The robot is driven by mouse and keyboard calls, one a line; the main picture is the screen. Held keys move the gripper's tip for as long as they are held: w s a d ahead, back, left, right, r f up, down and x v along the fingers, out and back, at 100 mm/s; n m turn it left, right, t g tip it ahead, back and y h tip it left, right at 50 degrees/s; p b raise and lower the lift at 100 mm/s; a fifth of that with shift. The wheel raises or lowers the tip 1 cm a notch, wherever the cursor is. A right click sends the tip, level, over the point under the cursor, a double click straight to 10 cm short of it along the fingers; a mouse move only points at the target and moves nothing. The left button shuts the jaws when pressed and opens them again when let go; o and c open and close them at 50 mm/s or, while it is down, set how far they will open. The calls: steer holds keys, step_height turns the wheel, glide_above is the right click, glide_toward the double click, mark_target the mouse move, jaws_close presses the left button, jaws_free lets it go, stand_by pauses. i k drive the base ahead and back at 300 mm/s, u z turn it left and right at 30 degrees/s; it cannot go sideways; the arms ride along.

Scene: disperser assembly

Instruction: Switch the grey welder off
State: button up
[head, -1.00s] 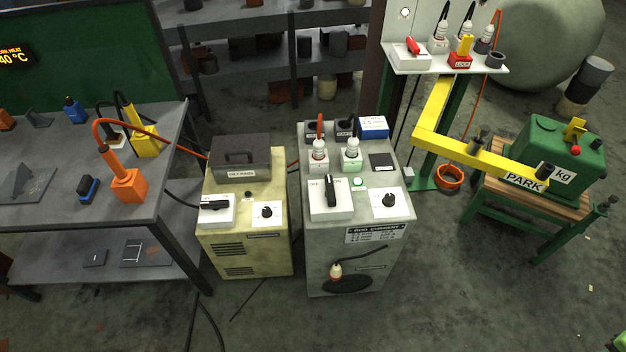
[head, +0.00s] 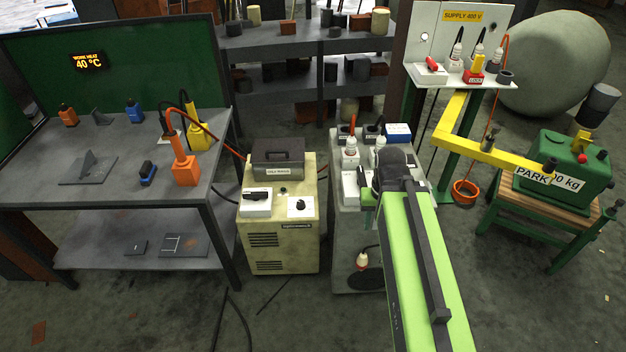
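The grey welder (head: 352,240) stands right of the cream welder (head: 285,240). Its white switch box (head: 350,188) is on the top front, but its black lever and right-hand dial are hidden behind my arm. My gripper (head: 369,205) is over the front of the grey welder's top, by the right side of the switch box. Only a green edge of it shows past the dark wrist, so I cannot see its fingers or whether they touch the lever. Two white plugs with cables stand upright behind the switch box.
The cream welder's black switch lever (head: 257,194) lies sideways. A bench (head: 150,200) with orange, blue and yellow tools is at left. A white supply panel (head: 463,72) and yellow PARK arm (head: 490,152) are at right.

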mark_target(361, 181)
steer(key=u, duration=0.15)
steer(key=k, duration=0.95)
steer(key=z, duration=0.15)
steer(key=i, duration=1.95)
steer(key=u, duration=0.05)
